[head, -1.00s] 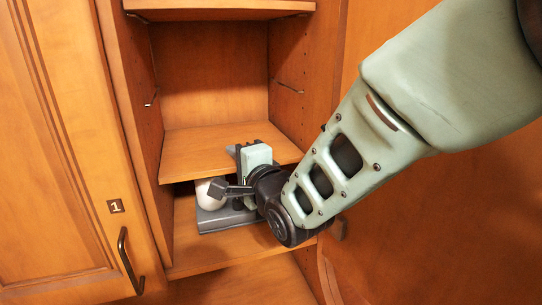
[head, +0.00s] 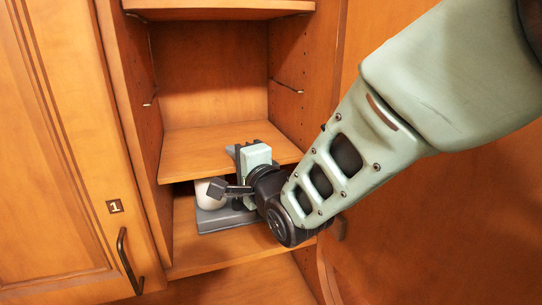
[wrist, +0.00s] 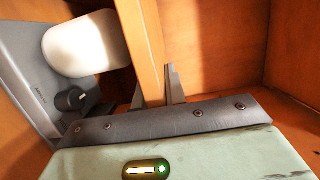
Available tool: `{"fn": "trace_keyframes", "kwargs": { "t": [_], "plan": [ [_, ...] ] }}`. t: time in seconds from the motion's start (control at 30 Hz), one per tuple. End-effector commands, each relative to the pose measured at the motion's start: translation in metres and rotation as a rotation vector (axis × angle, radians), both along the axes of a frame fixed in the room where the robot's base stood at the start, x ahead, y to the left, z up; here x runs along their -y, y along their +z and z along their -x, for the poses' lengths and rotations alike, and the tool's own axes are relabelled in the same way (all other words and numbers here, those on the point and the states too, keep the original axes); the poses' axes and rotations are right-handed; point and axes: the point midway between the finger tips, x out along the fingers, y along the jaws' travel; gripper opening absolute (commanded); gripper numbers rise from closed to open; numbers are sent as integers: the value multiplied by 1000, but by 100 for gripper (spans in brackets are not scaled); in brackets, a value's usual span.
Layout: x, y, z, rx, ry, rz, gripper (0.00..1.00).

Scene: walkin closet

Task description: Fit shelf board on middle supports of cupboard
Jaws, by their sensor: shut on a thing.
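The shelf board (head: 205,146) is a flat orange-brown wooden panel inside the open cupboard, roughly level. My gripper (head: 238,153) is shut on its front edge, right of the middle. Thin metal supports show on the right wall (head: 288,87) and left wall (head: 151,101), above the board's level. Whether anything bears the board from below is hidden.
A grey device (head: 222,220) with a rounded white part (head: 207,194) stands on the lower shelf (head: 190,255), close under the board. An upper shelf (head: 220,7) crosses the top. The space between is empty. A door with a handle (head: 128,262) is at left.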

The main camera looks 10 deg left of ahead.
Motion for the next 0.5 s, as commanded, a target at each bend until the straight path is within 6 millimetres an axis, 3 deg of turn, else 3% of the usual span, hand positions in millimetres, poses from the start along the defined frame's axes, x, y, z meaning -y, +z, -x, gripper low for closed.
{"fn": "trace_keyframes", "kwargs": {
  "t": [0.03, 0.5],
  "plan": [
    [0, 8, -9, 19, -6, -9, 0],
    [7, 9, 13, 19, 2, -15, 0]
  ]
}}
